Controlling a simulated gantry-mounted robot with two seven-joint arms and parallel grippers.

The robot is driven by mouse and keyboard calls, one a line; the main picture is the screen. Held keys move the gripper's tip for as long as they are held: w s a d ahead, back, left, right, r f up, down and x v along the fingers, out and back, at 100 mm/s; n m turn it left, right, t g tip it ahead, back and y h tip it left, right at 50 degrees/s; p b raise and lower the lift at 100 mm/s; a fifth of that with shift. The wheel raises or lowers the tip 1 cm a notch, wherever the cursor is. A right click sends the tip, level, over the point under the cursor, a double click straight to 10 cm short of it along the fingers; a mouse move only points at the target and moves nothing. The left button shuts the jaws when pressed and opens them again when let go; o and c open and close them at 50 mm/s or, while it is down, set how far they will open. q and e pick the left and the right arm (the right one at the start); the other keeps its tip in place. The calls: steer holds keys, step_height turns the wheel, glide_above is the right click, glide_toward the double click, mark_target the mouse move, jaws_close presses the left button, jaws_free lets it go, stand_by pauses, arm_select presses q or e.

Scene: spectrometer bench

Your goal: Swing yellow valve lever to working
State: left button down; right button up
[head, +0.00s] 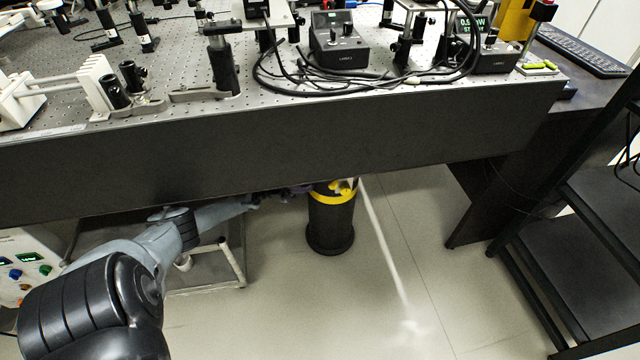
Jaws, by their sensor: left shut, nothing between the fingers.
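A black cylinder (330,228) with a yellow band stands on the floor beneath the front edge of the optical bench. A small yellow piece, apparently the valve lever (343,186), shows at its top right, just under the bench edge. Its exact angle is too small to tell. My left arm reaches in from the left under the bench. My left gripper (300,190) is shut and empty beside the top left of the cylinder, partly hidden in the bench's shadow. I cannot tell whether it touches the lever. My right gripper is out of view.
A white streak like vapour (385,245) runs from the cylinder's top down to the floor. The dark bench front (270,145) overhangs the cylinder. A white frame (238,262) stands left of it, and a black shelf rack (585,245) stands right. Floor between is clear.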

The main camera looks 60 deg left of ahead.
arm_select(q)
steer(key=shift+x, duration=2.8)
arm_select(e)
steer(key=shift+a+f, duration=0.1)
